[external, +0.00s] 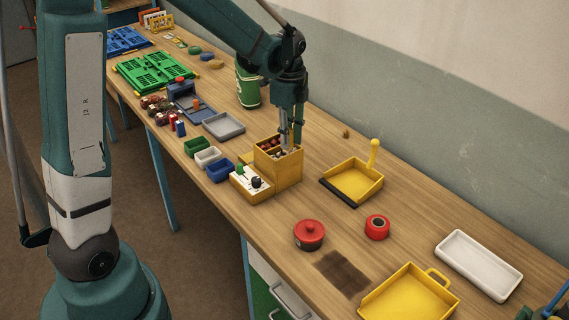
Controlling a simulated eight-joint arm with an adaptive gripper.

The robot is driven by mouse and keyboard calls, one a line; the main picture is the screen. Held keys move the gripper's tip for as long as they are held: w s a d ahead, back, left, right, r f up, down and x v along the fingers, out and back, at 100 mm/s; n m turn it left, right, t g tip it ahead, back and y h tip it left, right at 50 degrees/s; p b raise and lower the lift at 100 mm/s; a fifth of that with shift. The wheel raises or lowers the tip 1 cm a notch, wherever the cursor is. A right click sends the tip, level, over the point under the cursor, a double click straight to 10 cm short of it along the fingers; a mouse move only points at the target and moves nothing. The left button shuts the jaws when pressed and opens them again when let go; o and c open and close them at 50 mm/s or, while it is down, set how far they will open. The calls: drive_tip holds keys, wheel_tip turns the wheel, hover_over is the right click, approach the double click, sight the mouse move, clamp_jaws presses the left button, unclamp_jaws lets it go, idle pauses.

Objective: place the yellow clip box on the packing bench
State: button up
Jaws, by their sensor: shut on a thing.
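The yellow clip box (279,174) is an open-topped, upright box with dark red and pale small items inside. It is near the middle of the wooden packing bench (335,225). My gripper (290,146) points straight down at the box's back rim, with its fingertips partly hidden there. It is shut on the box, as far as the view shows. I cannot tell whether the box's base touches the bench.
Small green, white and blue bins (208,157) lie left. A yellow dustpan (352,181), red lidded pot (309,234) and red tape roll (377,227) lie right. A green can (247,87) stands behind.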

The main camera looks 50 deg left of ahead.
drive_tip(key=s+a+n+p, duration=0.1)
drive_tip(key=s+a+n, duration=0.1)
drive_tip(key=a, duration=1.2)
drive_tip(key=s+a+n+p, duration=0.1)
drive_tip(key=s+a, duration=0.2)
drive_tip(key=a, duration=1.1)
drive_tip(key=s+a+f+n, duration=0.1)
drive_tip(key=s+a, duration=0.4)
drive_tip(key=a, duration=0.4)
drive_tip(key=s+a+n, duration=0.1)
drive_tip(key=s+a, duration=0.3)
drive_tip(key=a, duration=0.4)
wheel_tip(320, 180, down, 5)
drive_tip(key=shift+s+f+p, duration=0.1)
drive_tip(key=shift+f+p, duration=0.1)
drive_tip(key=shift+p, duration=0.1)
drive_tip(key=shift+f, duration=0.1)
drive_tip(key=shift+f, duration=2.8)
drive_tip(key=shift+f+p, duration=0.35)
drive_tip(key=shift+f, duration=1.75)
